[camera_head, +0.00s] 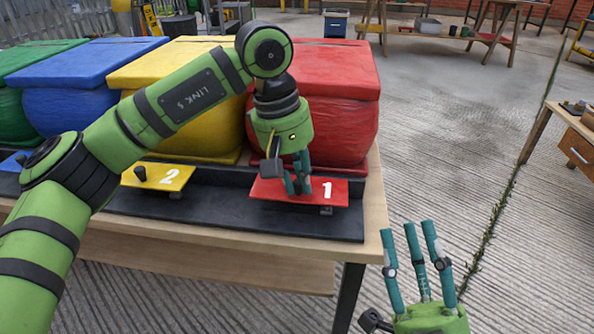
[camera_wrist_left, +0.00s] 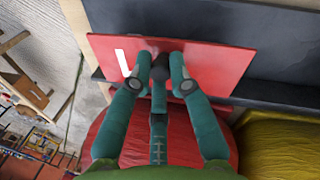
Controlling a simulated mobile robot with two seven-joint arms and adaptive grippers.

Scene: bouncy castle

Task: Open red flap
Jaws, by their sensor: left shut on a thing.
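The red flap (camera_head: 330,191) marked 1 lies in front of the red inflated box (camera_head: 335,115) at the right end of the table. In the head view it looks close to flat. My left gripper (camera_head: 298,190) is over its middle. The left wrist view shows the flap (camera_wrist_left: 220,68) with the left gripper (camera_wrist_left: 160,75) shut around its dark knob (camera_wrist_left: 155,50); the knob is partly hidden by the fingers. My right gripper (camera_head: 415,240) is at the lower right, its fingers pointing up, apart and empty, away from the table.
The yellow flap (camera_head: 158,177) marked 2 lies to the left of the red one, with a black knob. Yellow, blue (camera_head: 75,85) and green boxes stand in a row. The black base (camera_head: 230,218) runs along the wooden table (camera_head: 374,205). The floor to the right is open.

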